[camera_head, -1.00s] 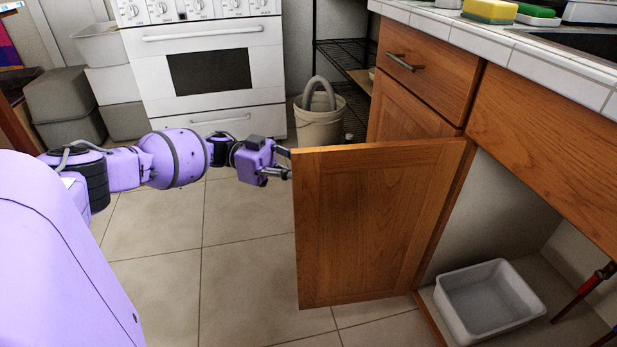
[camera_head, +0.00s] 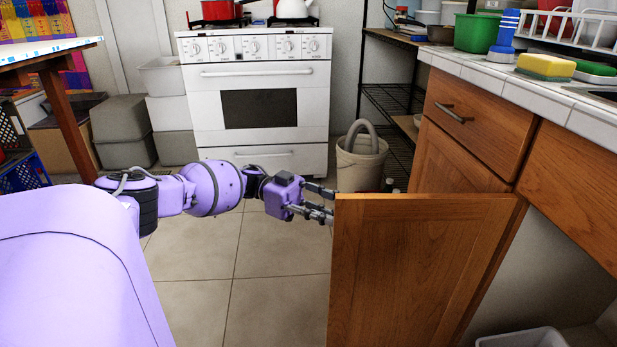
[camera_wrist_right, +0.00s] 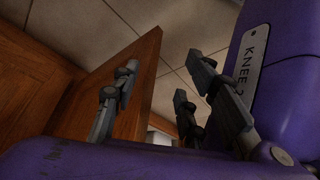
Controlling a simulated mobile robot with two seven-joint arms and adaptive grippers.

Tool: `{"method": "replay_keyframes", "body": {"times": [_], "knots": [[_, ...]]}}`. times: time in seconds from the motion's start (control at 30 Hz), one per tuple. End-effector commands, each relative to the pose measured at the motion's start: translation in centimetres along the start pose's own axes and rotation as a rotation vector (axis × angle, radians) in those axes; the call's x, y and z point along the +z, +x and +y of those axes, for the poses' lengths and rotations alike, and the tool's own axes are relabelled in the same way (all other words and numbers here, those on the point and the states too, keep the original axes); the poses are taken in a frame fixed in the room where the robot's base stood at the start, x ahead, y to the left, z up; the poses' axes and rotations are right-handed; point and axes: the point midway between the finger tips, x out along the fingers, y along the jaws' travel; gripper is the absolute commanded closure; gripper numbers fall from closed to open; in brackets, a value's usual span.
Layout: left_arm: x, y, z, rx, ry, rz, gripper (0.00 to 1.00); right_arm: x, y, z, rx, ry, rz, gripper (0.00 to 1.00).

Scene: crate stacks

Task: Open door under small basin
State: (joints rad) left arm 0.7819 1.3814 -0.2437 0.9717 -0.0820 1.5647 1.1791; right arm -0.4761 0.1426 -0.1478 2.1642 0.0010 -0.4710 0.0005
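The wooden cabinet door (camera_head: 415,270) under the counter stands wide open, swung out from its hinge side at the right. The open space under the basin shows to the right of it. The door (camera_wrist_right: 140,75) appears there behind the left finger. Nothing is seen held between the fingers.
A grey-white tub (camera_head: 523,338) sits inside the cabinet. A drawer (camera_head: 480,115) is above and left of the opening. A bucket (camera_head: 360,165) and a white stove (camera_head: 262,105) stand behind the door. Tiled floor (camera_head: 270,310) left of the door is clear.

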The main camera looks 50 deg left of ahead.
Motion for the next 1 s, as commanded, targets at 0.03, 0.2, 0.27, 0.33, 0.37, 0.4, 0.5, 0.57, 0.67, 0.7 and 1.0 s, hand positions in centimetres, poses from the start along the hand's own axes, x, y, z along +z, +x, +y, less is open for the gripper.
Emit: {"method": "replay_keyframes", "body": {"times": [0.03,0.2,0.27,0.33,0.37,0.4,0.5,0.57,0.67,0.7,1.0], "knots": [[0.0,-1.3,-0.1,-0.006,0.001,-0.002,0.72,0.0,0.0,0.0,0.000,0.000,0.000,0.60],[0.0,-4.8,-0.1,-0.006,0.002,0.000,0.72,0.0,0.0,0.0,0.000,0.001,-0.001,0.60],[0.0,-5.8,-0.1,-0.006,0.001,-0.001,0.72,0.0,0.0,0.0,0.000,0.001,-0.001,0.60],[0.0,-6.8,-0.1,-0.004,0.001,-0.001,0.72,0.0,0.0,0.0,0.000,0.001,-0.001,0.60],[0.0,-7.0,-0.1,-0.005,0.003,-0.001,0.72,0.0,0.0,0.0,0.000,0.001,-0.001,0.60],[0.0,-7.4,-0.1,-0.005,0.002,-0.001,0.72,0.0,0.0,0.0,0.000,0.001,-0.001,0.60],[0.1,-8.1,0.0,-0.003,0.000,-0.002,0.72,0.0,0.0,0.0,0.000,0.001,-0.001,0.60],[0.1,-8.4,0.0,-0.002,0.000,-0.002,0.72,0.0,0.0,0.0,0.000,0.001,-0.001,0.60],[0.1,-8.6,0.1,-0.002,-0.001,-0.001,0.72,0.0,0.0,-0.1,0.000,0.001,-0.001,0.60],[0.1,-8.7,0.1,-0.002,-0.001,-0.001,0.72,0.0,0.0,-0.1,0.000,0.001,-0.001,0.60],[0.1,-8.7,0.1,-0.001,-0.001,-0.002,0.72,0.0,0.0,-0.1,0.000,0.001,-0.001,0.60]]}}
